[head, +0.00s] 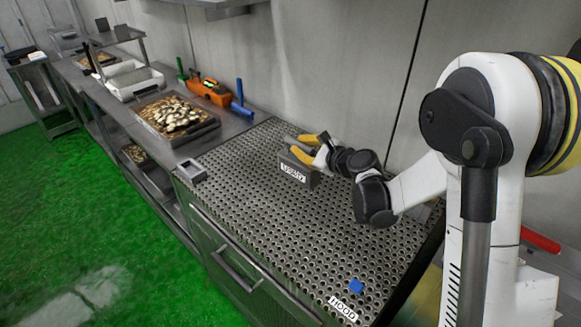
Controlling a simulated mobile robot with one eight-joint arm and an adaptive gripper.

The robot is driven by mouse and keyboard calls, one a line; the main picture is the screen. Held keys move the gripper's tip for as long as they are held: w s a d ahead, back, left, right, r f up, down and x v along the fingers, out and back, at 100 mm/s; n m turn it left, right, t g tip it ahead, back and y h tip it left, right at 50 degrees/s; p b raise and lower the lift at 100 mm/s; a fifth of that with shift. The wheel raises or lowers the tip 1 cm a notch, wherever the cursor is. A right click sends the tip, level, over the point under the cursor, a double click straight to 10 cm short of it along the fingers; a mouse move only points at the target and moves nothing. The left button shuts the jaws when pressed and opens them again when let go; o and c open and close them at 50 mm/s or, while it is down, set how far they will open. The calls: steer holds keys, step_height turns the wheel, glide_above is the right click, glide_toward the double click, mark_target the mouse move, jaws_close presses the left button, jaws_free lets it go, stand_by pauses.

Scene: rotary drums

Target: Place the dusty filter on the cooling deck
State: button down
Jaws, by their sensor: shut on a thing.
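The dusty filter (303,177) is a small dark grey block with a white label on its front. It is at the far part of the perforated metal deck (250,220), which looks like the cooling deck. My gripper (309,151), with yellow fingers, reaches in from the right and is shut on the filter's upper part. The filter looks roughly upright. I cannot tell whether its underside touches the deck or hangs just above it.
A small blue cube (356,286) and a label reading HOOD (343,309) are at the deck's near right end. A small grey box (192,170) sits at its left edge. A tray of sliced food (178,117), an orange tool (210,93) and a blue-handled tool (241,100) are beyond. The deck's middle is clear.

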mark_target(296, 163)
steer(key=a+f, duration=0.1)
steer(key=a, duration=0.1)
steer(key=shift+a+f+b, duration=0.3)
steer(key=shift+a+f, duration=0.05)
step_height(296, 163, down, 4)
steer(key=shift+f+b, duration=0.1)
steer(key=shift+b, duration=0.8)
steer(key=shift+r, duration=0.2)
steer(key=c, duration=1.5)
jaws_free()
steer(key=shift+f, duration=0.1)
